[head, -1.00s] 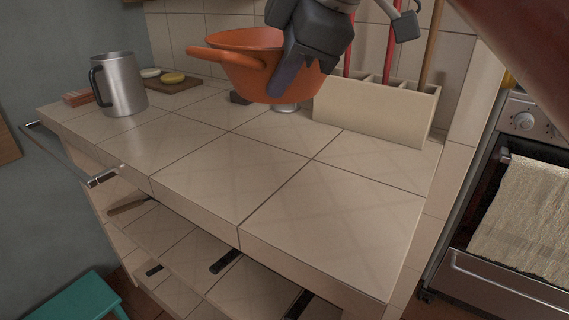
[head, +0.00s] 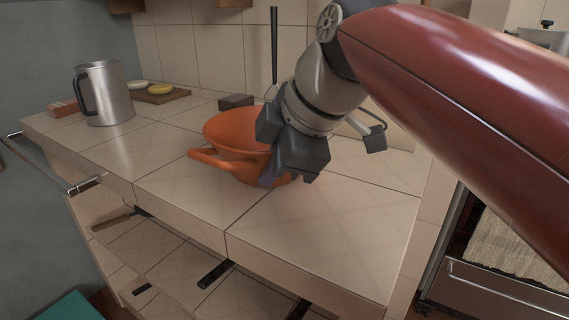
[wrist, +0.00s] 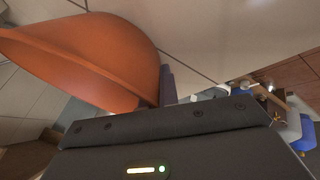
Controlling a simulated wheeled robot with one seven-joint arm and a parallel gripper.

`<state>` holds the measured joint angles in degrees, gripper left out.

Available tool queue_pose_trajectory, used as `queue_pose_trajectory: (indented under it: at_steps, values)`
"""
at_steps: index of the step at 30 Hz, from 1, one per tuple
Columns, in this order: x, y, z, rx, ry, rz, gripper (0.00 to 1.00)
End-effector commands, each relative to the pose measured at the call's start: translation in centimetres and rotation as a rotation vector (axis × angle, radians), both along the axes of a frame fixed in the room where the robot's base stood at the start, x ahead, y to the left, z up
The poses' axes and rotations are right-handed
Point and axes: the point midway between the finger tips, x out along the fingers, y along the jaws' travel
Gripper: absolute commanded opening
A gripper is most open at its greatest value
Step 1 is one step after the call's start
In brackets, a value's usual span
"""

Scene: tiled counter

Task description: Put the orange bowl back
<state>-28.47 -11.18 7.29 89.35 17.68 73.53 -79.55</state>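The orange bowl (head: 228,131) is at the middle of the tiled counter, with its loop handle pointing left and its opening up. My gripper (head: 270,174) is at the bowl's right side, with a purple-grey finger against the wall. The gripper appears shut on that wall; the other finger is hidden. The bowl is low over the counter, and I cannot tell whether its base touches the tiles. In the wrist view the bowl (wrist: 85,55) fills the upper left, close to the gripper body.
A metal mug (head: 105,93) stands at the back left, near a small board (head: 161,95) with two round items. A dark block (head: 236,102) lies behind the bowl. The tiled counter (head: 320,235) is clear at the front right. Open drawers (head: 165,243) jut out below.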

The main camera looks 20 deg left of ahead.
Motion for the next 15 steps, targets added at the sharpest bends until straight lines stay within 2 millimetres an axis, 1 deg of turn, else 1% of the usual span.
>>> queue_pose_trajectory:
  at_steps: [5, 6, 10, 15]
  values:
    - [0.0, 0.01, -0.41, 0.0, 0.0, 0.0, 0.0]
    - [0.0, 0.0, -0.26, 0.0, 0.001, 0.0, 0.07]
    - [0.01, 0.01, -0.24, 0.0, 0.001, 0.0, 0.24]
    - [0.0, 0.0, -0.23, 0.0, 0.001, 0.0, 0.24]
